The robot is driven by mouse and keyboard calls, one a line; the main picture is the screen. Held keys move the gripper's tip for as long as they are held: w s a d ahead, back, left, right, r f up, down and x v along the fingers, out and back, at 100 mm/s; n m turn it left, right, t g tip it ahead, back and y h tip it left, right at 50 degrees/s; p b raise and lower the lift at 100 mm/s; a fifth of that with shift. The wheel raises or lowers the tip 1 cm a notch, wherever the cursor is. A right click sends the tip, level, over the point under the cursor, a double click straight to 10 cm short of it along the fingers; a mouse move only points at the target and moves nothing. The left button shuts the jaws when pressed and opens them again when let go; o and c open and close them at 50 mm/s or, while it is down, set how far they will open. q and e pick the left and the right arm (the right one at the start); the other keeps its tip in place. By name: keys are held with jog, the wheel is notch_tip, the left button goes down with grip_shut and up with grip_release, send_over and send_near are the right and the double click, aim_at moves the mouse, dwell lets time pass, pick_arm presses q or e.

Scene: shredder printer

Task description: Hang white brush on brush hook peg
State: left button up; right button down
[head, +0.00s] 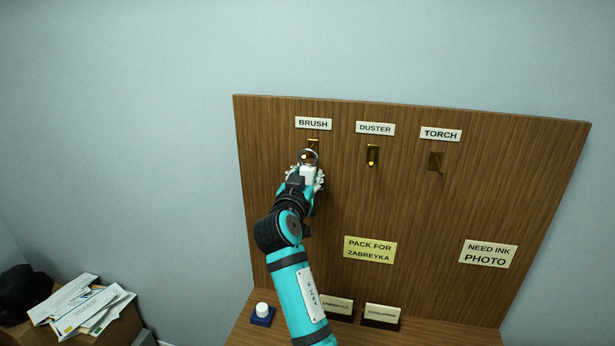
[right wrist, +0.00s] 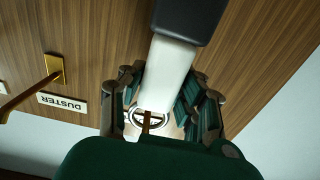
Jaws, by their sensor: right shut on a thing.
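My right gripper (head: 306,180) is shut on the white brush (head: 308,173), just below the BRUSH label. The right gripper (right wrist: 163,105) also shows in the right wrist view, its fingers on both sides of the white brush handle (right wrist: 168,72). The brush's dark end points away from the ring end. The brush's metal ring (head: 311,153) is at the golden brush hook peg (head: 304,157). In the wrist view the peg (right wrist: 146,123) shows within the ring's outline; whether it passes through cannot be told. My left gripper is not in view.
The wooden board (head: 400,205) also bears a DUSTER hook (head: 372,155) and a TORCH hook (head: 436,161), both empty. Below are a yellow note (head: 369,249), small signs and a white button on a blue base (head: 262,314). Papers (head: 80,305) lie at the lower left.

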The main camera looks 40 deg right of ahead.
jog(key=c, duration=1)
grip_release()
jog(key=shift+o, duration=0.7)
notch_tip(320, 180, up, 10)
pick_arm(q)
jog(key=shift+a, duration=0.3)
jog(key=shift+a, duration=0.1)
pick_arm(e)
jog(key=shift+f, duration=0.1)
